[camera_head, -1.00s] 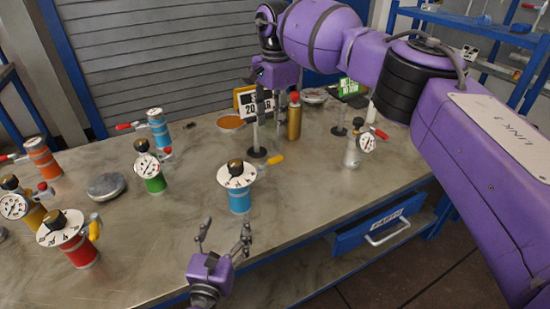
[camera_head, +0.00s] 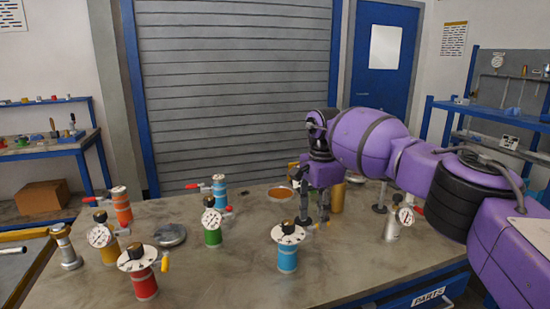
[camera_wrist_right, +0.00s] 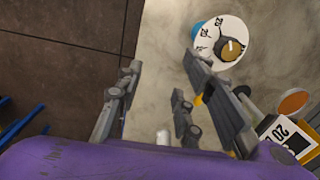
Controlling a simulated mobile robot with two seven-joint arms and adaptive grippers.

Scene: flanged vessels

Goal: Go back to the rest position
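My right gripper (camera_head: 315,221) points down over the back right of the table (camera_head: 215,283), behind the front blue vessel (camera_head: 287,260). In the right wrist view its fingers (camera_wrist_right: 160,66) are spread with only bare surface between the tips, so it is open and empty. The blue vessel's white dial top (camera_wrist_right: 221,38) shows just past the right finger there. My left gripper is not in view.
A red vessel (camera_head: 144,284), green vessel (camera_head: 212,237), rear blue vessel (camera_head: 219,194) and orange vessel (camera_head: 122,208) stand on the left half. A gold cylinder (camera_head: 337,197) stands behind my right gripper, and a silver gauge vessel (camera_head: 393,226) to its right. The front middle is clear.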

